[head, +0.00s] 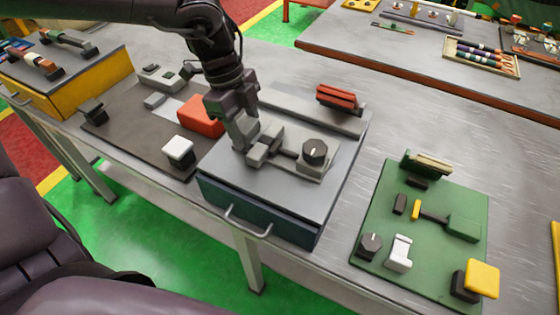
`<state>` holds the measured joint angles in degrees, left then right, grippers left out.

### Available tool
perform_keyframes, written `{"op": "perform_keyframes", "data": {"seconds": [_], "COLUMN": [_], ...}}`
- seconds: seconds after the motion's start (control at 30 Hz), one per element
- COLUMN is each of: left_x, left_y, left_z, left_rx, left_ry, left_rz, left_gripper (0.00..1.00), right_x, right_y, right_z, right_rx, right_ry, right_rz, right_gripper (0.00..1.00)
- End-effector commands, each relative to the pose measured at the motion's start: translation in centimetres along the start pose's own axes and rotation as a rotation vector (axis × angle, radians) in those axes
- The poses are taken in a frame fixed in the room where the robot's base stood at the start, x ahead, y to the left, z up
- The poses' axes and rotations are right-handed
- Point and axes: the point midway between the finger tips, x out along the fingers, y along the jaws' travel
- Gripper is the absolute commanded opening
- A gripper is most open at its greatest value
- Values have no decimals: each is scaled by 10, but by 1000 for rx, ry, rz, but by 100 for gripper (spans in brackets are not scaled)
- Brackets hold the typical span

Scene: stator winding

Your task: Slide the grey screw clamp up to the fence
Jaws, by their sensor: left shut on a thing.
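The grey screw clamp (307,168) lies on top of the grey-topped box (225,170) in the middle of the head view. It has a flat plate, a dark screw and a black knob (315,150) at its right end. The fence looks to be the long grey bar (300,111) along the back of the box top, and a bare strip shows between it and the clamp. My left gripper (254,150) reaches down from above and is shut on the grey block at the clamp's left end. Its fingers partly hide that end. My right gripper is not in view.
A red ribbed block (338,96) sits at the fence's right end. A red block (200,117) and a white-topped block (179,150) stand left of the box on a dark mat (125,128). A green board (440,265) with fittings lies to the right.

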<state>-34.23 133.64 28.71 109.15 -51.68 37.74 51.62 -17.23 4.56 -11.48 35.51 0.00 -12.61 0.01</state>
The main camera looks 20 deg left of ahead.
Motion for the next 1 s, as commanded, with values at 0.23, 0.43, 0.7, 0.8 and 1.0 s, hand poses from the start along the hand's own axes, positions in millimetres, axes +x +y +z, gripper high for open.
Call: {"op": "perform_keyframes", "data": {"seconds": [0.23,0.43,0.7,0.8,1.0], "left_x": [0,0,-1,-1,-1], "left_y": [-11,-19,-28,-28,-27], "left_z": [1,2,2,2,2], "left_rx": [0,-2,-2,-1,-1], "left_ry": [0,-1,0,0,0], "left_rz": [-3,-3,-2,-2,-1], "left_gripper": [20,20,51,64,69], "right_x": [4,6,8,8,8], "right_y": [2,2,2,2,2], "right_z": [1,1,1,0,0], "right_rx": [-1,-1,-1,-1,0], "right_ry": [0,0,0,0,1], "right_rz": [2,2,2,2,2], "right_gripper": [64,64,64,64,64]}}
